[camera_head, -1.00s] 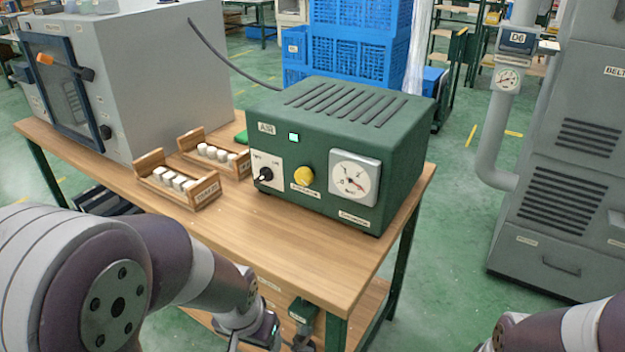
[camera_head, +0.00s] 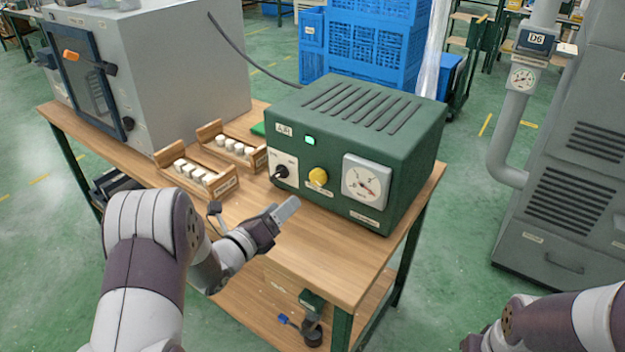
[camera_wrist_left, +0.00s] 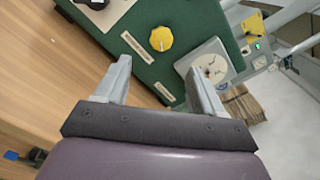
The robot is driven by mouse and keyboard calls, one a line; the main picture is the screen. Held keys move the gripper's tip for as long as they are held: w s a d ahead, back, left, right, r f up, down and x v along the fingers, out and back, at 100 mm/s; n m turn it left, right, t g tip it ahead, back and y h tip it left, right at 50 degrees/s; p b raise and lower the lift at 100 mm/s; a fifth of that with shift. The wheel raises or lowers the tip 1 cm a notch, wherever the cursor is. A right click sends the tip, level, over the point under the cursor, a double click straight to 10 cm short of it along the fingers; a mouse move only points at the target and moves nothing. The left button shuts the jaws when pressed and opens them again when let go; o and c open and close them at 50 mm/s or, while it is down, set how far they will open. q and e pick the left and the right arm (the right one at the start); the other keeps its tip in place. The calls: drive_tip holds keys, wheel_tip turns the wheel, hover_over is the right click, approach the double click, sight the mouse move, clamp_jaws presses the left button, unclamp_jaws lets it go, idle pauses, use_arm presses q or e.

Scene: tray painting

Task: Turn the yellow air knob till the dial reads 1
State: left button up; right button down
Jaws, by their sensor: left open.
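The green air box (camera_head: 345,130) stands on the wooden bench. The yellow air knob (camera_head: 318,177) is on its front, between a black switch (camera_head: 281,172) and the round dial (camera_head: 366,182). The dial's number under the needle is too small to read. My left gripper (camera_head: 290,206) is in front of the box, below the knob and apart from it. In the left wrist view its two fingers (camera_wrist_left: 160,85) are spread and empty. The knob (camera_wrist_left: 161,38) shows beyond them, and the dial (camera_wrist_left: 209,70) is beyond the right finger.
Two wooden racks of white pieces, a front one (camera_head: 222,188) and a rear one (camera_head: 256,160), stand left of the box. A grey cabinet (camera_head: 190,70) is at the back left of the bench (camera_head: 330,265). A green lamp (camera_head: 309,141) shows on the box.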

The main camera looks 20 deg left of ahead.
sight(315, 179)
use_arm(q)
drive_tip(key=p+x, duration=0.1)
drive_tip(key=x, duration=1.1)
drive_tip(key=shift+w+d, duration=0.15)
drive_tip(key=shift+w, duration=0.05)
drive_tip(key=c, duration=1.1)
